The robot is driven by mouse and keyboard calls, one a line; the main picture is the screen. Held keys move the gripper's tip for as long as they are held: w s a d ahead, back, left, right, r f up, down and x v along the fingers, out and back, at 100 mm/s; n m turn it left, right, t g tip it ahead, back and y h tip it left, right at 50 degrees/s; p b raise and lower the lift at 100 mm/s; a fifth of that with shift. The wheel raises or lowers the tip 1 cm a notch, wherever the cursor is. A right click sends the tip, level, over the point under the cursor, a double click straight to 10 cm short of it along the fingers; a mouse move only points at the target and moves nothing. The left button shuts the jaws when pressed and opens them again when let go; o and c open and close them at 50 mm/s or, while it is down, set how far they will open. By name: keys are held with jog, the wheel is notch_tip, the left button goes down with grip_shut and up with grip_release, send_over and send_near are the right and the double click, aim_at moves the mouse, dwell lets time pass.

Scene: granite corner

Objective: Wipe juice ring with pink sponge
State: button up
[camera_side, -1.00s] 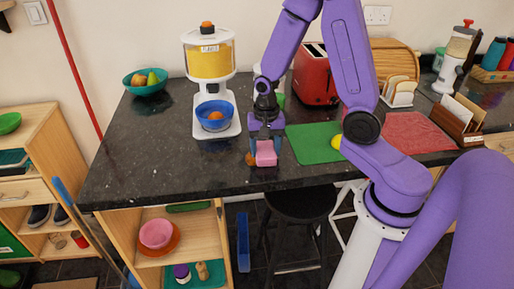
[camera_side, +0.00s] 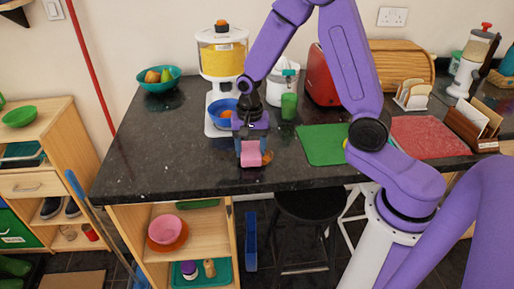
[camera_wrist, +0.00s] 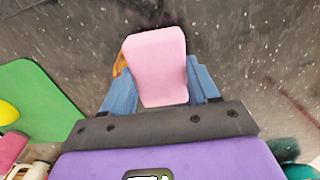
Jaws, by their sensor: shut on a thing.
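The pink sponge (camera_side: 250,154) is pinched between the blue fingers of my gripper (camera_side: 251,148), low over the dark counter (camera_side: 180,165) near its front edge. In the wrist view the sponge (camera_wrist: 157,65) fills the space between the fingers. I cannot tell whether its underside touches the counter. An orange patch, apparently the juice ring (camera_side: 267,158), shows just right of the sponge in the side view. In the wrist view the orange patch (camera_wrist: 121,66) peeks out at the sponge's left, mostly hidden by the sponge and finger.
A dispenser (camera_side: 222,65) with a blue bowl (camera_side: 221,111) stands behind my gripper. A green cup (camera_side: 289,106) and green mat (camera_side: 322,145) with a yellow fruit (camera_side: 345,144) are to the right. A fruit bowl (camera_side: 158,80) is back left. The counter's left front is clear.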

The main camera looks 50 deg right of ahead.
jog(key=shift+r, duration=3.7)
jog(key=shift+f, duration=0.15)
